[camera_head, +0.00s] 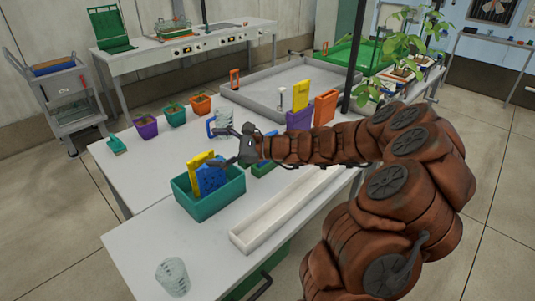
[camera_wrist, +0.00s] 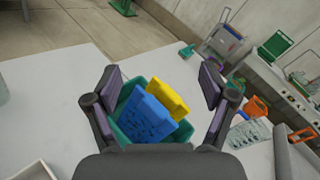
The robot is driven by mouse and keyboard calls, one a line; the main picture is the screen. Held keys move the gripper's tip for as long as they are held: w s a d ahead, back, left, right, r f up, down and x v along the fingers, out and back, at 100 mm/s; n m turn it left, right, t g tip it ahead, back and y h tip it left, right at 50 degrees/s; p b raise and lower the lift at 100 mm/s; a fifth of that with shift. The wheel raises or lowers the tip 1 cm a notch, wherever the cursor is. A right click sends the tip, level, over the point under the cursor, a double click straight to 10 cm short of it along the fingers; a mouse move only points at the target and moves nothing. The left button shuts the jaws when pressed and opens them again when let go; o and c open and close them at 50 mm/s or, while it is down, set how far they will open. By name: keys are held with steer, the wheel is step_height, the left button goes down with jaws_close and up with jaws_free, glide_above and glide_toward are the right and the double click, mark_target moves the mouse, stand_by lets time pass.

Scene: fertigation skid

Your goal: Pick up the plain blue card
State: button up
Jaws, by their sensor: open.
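A blue card (camera_head: 211,179) stands in a teal bin (camera_head: 222,203) on the white table, beside a yellow card (camera_head: 199,162). In the wrist view the blue card (camera_wrist: 147,118) shows dark marks or cut-outs on its face, so it does not look plain. It leans in front of the yellow card (camera_wrist: 168,98), and the teal bin (camera_wrist: 123,96) surrounds both. My gripper (camera_head: 212,145) is open and empty above the bin. In the wrist view my gripper (camera_wrist: 161,86) has its fingers spread on either side of the cards. The cards' lower parts are hidden.
Purple, teal and orange pots (camera_head: 147,127) stand behind. Another bin (camera_head: 262,168) sits partly hidden under my arm. The front table has free room.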

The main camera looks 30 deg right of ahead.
steer(key=w+d+f+m+t+h, duration=0.1)
steer(key=d+f+m+t+h, duration=0.45)
steer(key=d, duration=0.75)
steer(key=w+d+f+m+t+h, duration=0.1)
steer(key=d+f+m+h, duration=0.3)
steer(key=d+m, duration=0.6)
steer(key=shift+w+a+f+n+y+p, duration=0.1)
steer(key=shift+w+f+n+p, duration=0.25)
steer(key=shift+w, duration=0.9)
steer(key=shift+w+d+f+n+y+p, duration=0.15)
steer(key=shift+w+n, duration=0.35)
steer(key=shift+w, duration=0.8)
steer(key=shift+w+a+f+n+y+p, duration=0.15)
steer(key=shift+w+n, duration=0.25)
steer(key=shift+w, duration=0.85)
steer(key=c, duration=1.3)
steer(key=shift+o, duration=0.2)
